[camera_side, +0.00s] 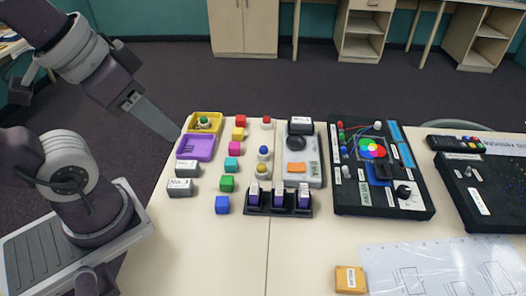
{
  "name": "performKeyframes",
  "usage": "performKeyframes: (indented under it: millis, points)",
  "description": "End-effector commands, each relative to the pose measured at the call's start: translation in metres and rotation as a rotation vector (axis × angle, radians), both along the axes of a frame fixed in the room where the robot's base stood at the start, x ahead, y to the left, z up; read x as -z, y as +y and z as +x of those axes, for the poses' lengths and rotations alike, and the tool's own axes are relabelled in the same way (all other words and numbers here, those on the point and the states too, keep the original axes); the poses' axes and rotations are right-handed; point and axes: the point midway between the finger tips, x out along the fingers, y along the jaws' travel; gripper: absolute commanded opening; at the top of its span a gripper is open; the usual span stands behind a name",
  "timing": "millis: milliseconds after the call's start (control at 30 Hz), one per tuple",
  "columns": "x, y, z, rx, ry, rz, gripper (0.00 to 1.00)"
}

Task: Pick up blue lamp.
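The blue lamp (263,151), a small blue dome on a white base, stands upright on the table between the column of coloured cubes and the grey device. A yellow lamp (261,168) stands just in front of it. A red lamp (266,122) stands behind it. My gripper (178,137) is at the left, by the table's left edge and the purple tray, well apart from the blue lamp. Its fingers show edge-on as one grey shape, so I cannot tell whether they are open. I see nothing held in it.
A yellow tray (219,116) holds a green lamp (204,121). The purple tray (211,146) lies in front of it. Several cubes, such as the teal cube (231,164), stand left of the lamp. A grey device (313,170) and black rack (279,208) are close by. The front table is mostly clear.

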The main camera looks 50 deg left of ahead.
Motion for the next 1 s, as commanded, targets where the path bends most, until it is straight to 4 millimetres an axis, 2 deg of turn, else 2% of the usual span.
performKeyframes:
  millis: [67, 133, 400, 500, 567, 667, 733, 800, 900, 1000]
  points:
    - [0.0, 0.0, 0.0, 0.0, 0.0, 0.0, 0.42]
    - [0.0, 0.0, 0.0, 0.0, 0.0, 0.0, 0.56]
    - [0.0, 0.0, 0.0, 0.001, 0.0, 0.0, 0.56]
    - [-0.003, 0.001, 0.012, 0.044, 0.027, 0.027, 0.56]
    - [-0.005, 0.002, 0.032, 0.121, 0.072, 0.07, 0.56]
    - [0.002, 0.007, 0.086, 0.336, 0.177, 0.163, 0.56]
    - [0.018, 0.012, 0.126, 0.507, 0.251, 0.215, 0.56]
    - [0.044, 0.017, 0.164, 0.678, 0.316, 0.249, 0.56]
    - [0.087, 0.024, 0.206, 0.896, 0.385, 0.272, 0.56]
    - [0.126, 0.029, 0.231, 1.053, 0.425, 0.275, 0.56]
